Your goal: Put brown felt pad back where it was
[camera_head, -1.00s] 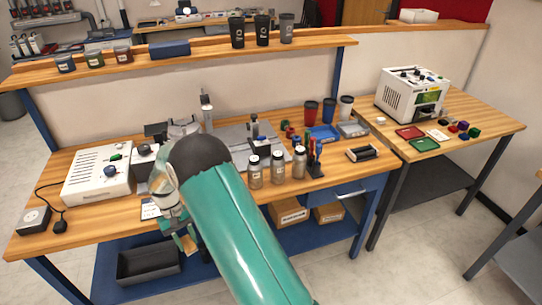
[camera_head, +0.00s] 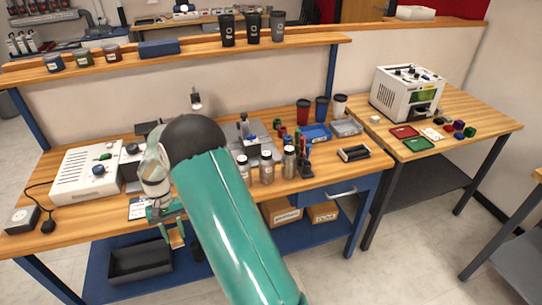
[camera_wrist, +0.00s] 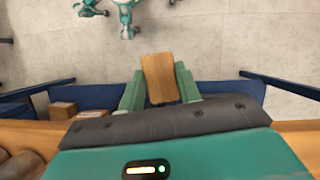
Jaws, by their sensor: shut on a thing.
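My gripper (camera_head: 170,224) hangs in front of the main bench's front edge, below its top. It is shut on a flat tan-brown piece, which looks like the brown felt pad (camera_wrist: 160,76). In the wrist view the pad sits between the two green fingers and sticks out past their tips, with floor behind it. In the head view the pad (camera_head: 177,238) is small and partly covered by the fingers. My arm hides part of the bench top.
The wooden bench (camera_head: 330,178) holds a white control box (camera_head: 90,172), several bottles (camera_head: 267,168), cups and trays. A black bin (camera_head: 140,262) stands on the blue lower shelf. A side table (camera_head: 470,150) at right carries a white machine (camera_head: 405,92) and small coloured pieces.

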